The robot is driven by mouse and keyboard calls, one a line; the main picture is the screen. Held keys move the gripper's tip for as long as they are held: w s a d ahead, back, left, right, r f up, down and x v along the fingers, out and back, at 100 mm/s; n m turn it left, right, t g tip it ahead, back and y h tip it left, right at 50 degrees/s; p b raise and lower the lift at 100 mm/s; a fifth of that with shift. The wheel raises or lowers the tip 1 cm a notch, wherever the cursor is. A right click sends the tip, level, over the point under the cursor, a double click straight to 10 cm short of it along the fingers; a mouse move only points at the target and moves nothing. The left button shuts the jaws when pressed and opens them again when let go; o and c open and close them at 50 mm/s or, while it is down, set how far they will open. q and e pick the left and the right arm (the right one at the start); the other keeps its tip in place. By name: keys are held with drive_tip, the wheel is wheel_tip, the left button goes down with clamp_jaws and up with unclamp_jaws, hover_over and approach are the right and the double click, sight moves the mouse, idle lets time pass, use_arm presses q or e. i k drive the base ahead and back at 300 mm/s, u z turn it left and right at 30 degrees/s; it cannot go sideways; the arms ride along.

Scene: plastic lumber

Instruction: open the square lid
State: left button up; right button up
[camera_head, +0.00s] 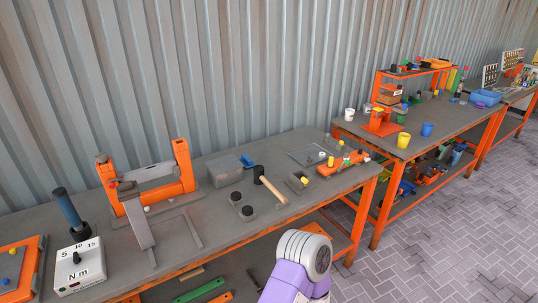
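No lid is clearly recognisable as the square one in the head view. A grey box (225,171) sits on the near workbench (199,216), toward the back, and appears closed on top. A flat grey square plate (308,154) lies farther right near the wall. A small square grey block (298,183) with a yellow piece stands near the front edge. I cannot tell which of these is or bears the lid. A purple and grey link of my own arm rises at the bottom centre. Neither gripper is in view.
A hammer (270,187) and two black knobs (241,202) lie in front of the box. An orange frame (147,186) and a torque-dial box (80,267) stand left. A second bench (424,123) with cups stands right; paved floor is open in front of it.

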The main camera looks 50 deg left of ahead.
sight(228, 164)
drive_tip(key=i, duration=1.6)
drive_tip(key=u, duration=1.55)
